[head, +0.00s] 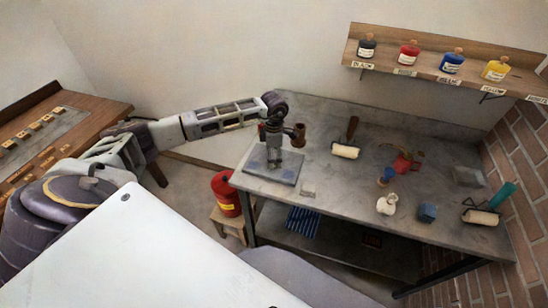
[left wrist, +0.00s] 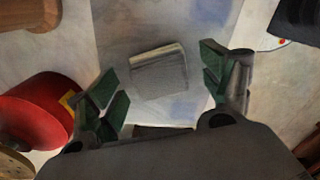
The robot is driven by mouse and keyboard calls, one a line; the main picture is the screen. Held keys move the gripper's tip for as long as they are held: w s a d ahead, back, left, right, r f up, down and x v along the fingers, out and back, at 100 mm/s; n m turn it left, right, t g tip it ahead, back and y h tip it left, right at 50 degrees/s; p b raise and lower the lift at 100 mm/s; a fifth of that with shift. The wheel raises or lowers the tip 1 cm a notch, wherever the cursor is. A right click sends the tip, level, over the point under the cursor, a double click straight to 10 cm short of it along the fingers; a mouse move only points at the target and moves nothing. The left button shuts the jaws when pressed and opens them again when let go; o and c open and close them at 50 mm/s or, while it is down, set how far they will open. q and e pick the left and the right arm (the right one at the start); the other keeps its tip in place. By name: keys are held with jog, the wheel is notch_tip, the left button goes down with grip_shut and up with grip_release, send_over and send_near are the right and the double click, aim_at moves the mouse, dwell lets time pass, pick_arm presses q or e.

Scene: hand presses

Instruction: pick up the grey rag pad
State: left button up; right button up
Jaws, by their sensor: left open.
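The grey rag pad (left wrist: 160,74) is a small folded grey block with a paler edge. In the left wrist view it lies on a grey slab (left wrist: 112,30) with bluish smudges, between my open fingers and apart from them. My left gripper (left wrist: 163,86) has its green-padded fingers spread, one on each side of the pad. In the head view my left gripper (head: 273,158) points down above the slab (head: 254,174) at the bench's left end. There I cannot make out the pad clearly behind the gripper. My right gripper is not in view.
A brown cup-like object (head: 298,135) stands close beside the gripper. A roller (head: 345,150) lies farther right on the workbench (head: 330,210). A red canister (head: 226,194) stands on a stool left of the bench. The bench middle has free room.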

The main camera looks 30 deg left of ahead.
pick_arm(q)
jog(key=shift+f, duration=0.6)
jog(key=c, duration=1.2)
jog(key=shift+o, duration=0.2)
jog(key=shift+r, duration=0.15)
notch_tip(320, 180, up, 10)
jog(key=shift+f+b, duration=0.1)
jog(key=shift+b, duration=0.75)
